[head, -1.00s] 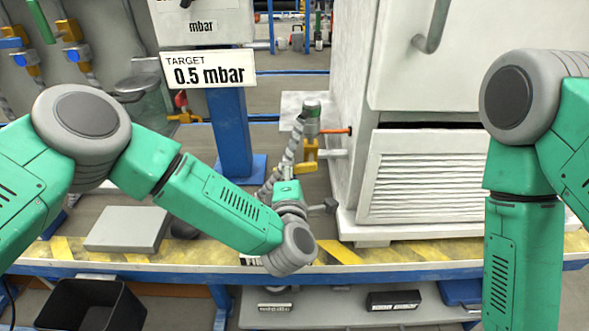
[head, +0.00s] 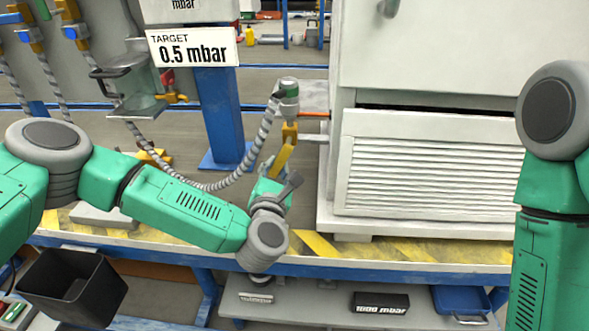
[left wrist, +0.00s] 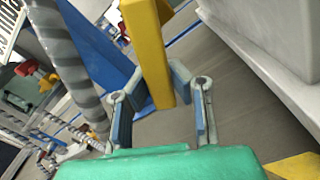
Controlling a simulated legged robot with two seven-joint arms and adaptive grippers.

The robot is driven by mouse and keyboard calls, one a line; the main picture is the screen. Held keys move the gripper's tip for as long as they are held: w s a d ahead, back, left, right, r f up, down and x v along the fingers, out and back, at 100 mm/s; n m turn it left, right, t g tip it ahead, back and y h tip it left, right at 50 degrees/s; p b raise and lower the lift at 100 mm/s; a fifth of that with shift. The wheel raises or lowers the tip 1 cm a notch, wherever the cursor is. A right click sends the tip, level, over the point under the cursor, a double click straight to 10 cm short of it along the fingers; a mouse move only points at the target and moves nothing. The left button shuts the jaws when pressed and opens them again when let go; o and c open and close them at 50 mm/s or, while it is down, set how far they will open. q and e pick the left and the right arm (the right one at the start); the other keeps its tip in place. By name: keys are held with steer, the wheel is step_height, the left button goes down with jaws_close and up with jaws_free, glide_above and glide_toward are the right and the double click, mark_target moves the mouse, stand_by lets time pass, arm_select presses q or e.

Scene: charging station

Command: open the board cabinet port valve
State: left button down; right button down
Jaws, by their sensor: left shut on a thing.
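The yellow valve handle (head: 284,156) slants down from the valve at the cabinet port, beside the white cabinet (head: 430,55). A grey-green coupling (head: 288,92) with a grey spiral hose (head: 238,178) sits above it. My left gripper (head: 278,177) is at the handle's lower end, partly hidden by its own wrist. In the left wrist view the yellow handle (left wrist: 147,50) runs between the two fingers of my left gripper (left wrist: 160,80), which is shut on it. My right arm shows at the right edge, but its gripper is out of view.
The cabinet's slatted panel (head: 435,170) stands right of the handle. A blue post (head: 222,110) carries the "TARGET 0.5 mbar" sign (head: 192,47) behind. A black bin (head: 70,288) is at lower left. A yellow-striped bench edge (head: 400,250) runs in front.

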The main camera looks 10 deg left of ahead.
arm_select(q)
steer(key=shift+s+d+f+n+b, duration=0.1)
steer(key=shift+d+f+n+b, duration=0.15)
steer(key=shift+f+n+b, duration=0.25)
steer(key=shift+s+d+f+n+b, duration=0.1)
steer(key=shift+d+f+n+b, duration=0.15)
steer(key=shift+n+b, duration=0.35)
steer(key=d+n+b, duration=0.1)
steer(key=n, duration=0.1)
steer(key=shift+d+n, duration=0.35)
steer(key=shift+n, duration=0.05)
steer(key=shift+d+r+h, duration=0.1)
steer(key=shift+h, duration=0.3)
steer(key=c, duration=1.6)
jaws_free()
steer(key=shift+o, duration=1)
steer(key=shift+r, duration=0.2)
steer(key=s, duration=1.2)
